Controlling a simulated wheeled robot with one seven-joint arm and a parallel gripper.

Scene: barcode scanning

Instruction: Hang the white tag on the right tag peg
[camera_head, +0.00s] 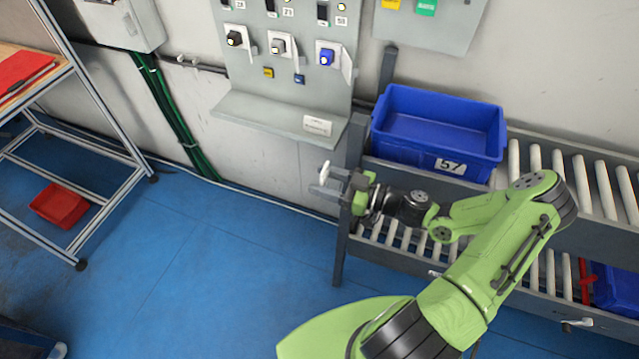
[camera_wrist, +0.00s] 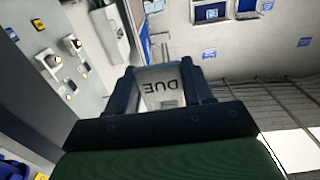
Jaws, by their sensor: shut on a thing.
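My gripper (camera_head: 329,181) is shut on the white tag (camera_head: 324,172), held in the air in front of the wall, left of the blue crate. In the wrist view the white tag (camera_wrist: 162,87) sits between the fingers of my gripper (camera_wrist: 160,76), and the letters "DUE" on it show upside down. A grey board (camera_head: 440,38) at the top right carries a yellow tag (camera_head: 391,4) and a green tag (camera_head: 427,7). Its upper part is cut off by the picture's edge. I cannot clearly make out the right tag peg.
A grey control panel (camera_head: 290,98) with black, white and blue knobs and a lower ledge is on the wall. The blue crate (camera_head: 438,139) marked 57 stands on the roller rack (camera_head: 600,190). A red bin (camera_head: 60,204) is at the left. Blue floor (camera_head: 190,270) is open at lower left.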

